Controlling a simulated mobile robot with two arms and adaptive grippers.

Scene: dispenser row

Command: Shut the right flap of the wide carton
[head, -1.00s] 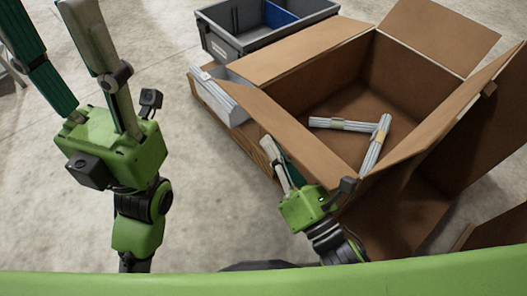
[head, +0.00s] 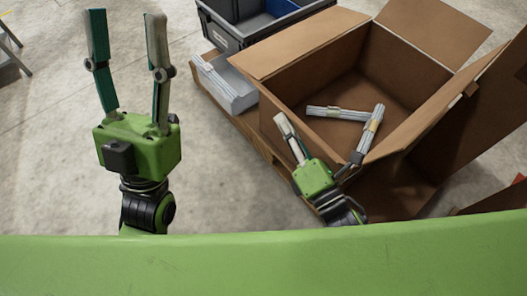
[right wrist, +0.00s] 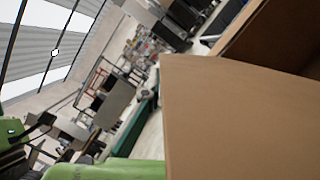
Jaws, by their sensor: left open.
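The wide carton (head: 322,84) stands open on the right of the head view. One flap (head: 311,40) leans outward at its back left, and another (head: 432,32) stands out at its far side. A long flap (head: 431,118) slopes outward along its right side. In the right wrist view a cardboard panel (right wrist: 242,118) fills the right side. My left gripper (head: 126,20) is open and empty, fingers upward, left of the carton.
Banded bundles of pale sticks (head: 336,113) lie inside the carton. A grey tray (head: 240,96) and a dark grey crate (head: 224,36) with a blue part stand left of it. A large brown panel (head: 475,125) rises at the right. Floor around my left gripper is clear.

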